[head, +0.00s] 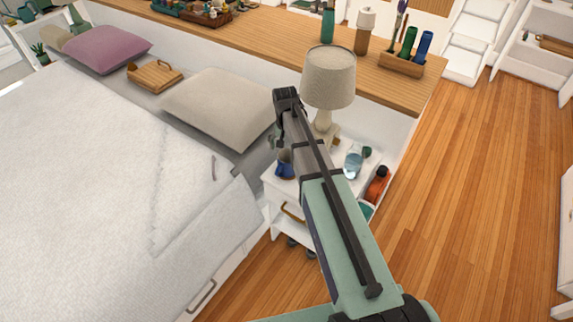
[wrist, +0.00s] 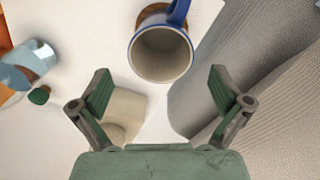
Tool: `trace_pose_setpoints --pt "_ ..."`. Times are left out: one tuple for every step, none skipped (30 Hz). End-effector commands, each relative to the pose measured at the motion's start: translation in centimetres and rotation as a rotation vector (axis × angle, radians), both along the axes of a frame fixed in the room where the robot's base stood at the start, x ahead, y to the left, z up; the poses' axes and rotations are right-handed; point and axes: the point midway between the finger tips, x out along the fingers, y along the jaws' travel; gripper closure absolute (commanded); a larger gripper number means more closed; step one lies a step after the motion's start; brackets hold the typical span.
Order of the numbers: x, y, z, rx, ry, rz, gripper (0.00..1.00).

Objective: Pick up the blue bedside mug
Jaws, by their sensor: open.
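The blue mug (head: 285,166) stands on the white bedside table (head: 277,187), partly hidden by my arm in the head view. In the wrist view the mug (wrist: 161,54) shows its open mouth with a blue rim and pale inside, and a blue handle at the top. My gripper (wrist: 160,84) is open and empty, with its two green-padded fingers spread apart. The mug is ahead of the fingertips, roughly centred between them in the picture, and nothing is between the pads. In the head view my gripper (head: 287,100) is near the lamp, its fingers hard to make out.
A lamp (head: 330,76) stands on the bedside table, close to my arm. A glass of water (head: 353,162) and an orange-red object (head: 377,184) are to the right. The bed with a pillow (head: 222,105) is on the left. A wooden shelf (head: 270,41) runs behind.

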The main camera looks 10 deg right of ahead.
Motion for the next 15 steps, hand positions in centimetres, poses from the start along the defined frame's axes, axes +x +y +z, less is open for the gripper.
trace_pose_setpoints --pt "0.0 0.0 -0.8 0.000 0.003 0.000 0.00" --pt "0.0 0.0 -1.3 0.000 0.003 0.000 0.00" --pt "0.0 -0.1 -1.8 0.000 0.002 0.000 0.00" --pt "0.0 -0.1 -2.2 0.000 0.002 0.000 0.00" --pt "0.0 -0.1 -2.6 0.000 0.002 0.000 0.00" --pt "0.0 -0.1 -3.0 0.000 0.002 0.000 0.00" --pt "0.0 -0.1 -3.3 0.000 0.001 0.000 0.00" --pt "0.0 -0.1 -3.5 0.000 0.001 0.000 0.00" --pt "0.0 -0.1 -3.7 0.000 0.000 0.000 0.00" --pt "0.0 -0.1 -3.9 0.000 0.000 0.000 0.00" --pt "0.0 -0.1 -3.9 0.000 0.000 0.000 0.00" --pt "0.0 -0.1 -4.1 0.000 0.000 0.000 0.00" --pt "0.0 -0.1 -4.1 0.000 0.000 0.000 0.00" --pt "0.0 -0.1 -4.2 0.000 0.000 0.000 0.00" --pt "0.0 -0.1 -4.3 0.000 0.001 0.000 0.00"
